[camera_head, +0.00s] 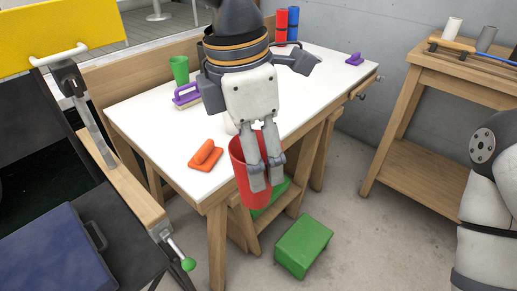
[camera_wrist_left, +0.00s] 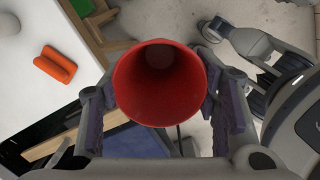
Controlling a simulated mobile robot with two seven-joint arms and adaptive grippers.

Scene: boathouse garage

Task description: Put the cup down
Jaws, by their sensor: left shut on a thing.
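The red cup (camera_head: 239,168) is held by my left gripper (camera_head: 267,182), whose fingers point down and are shut around its upper part. In the left wrist view I look into the mouth of the red cup (camera_wrist_left: 160,84), between the fingers of my left gripper (camera_wrist_left: 164,112); it looks empty. In the head view the cup overlaps the front edge of the white-topped workbench (camera_head: 152,132). The wrist view shows the bench top to the left of the cup, apart from it.
A green box (camera_head: 303,246) stands on the floor. The bench's front-left top is mostly clear.

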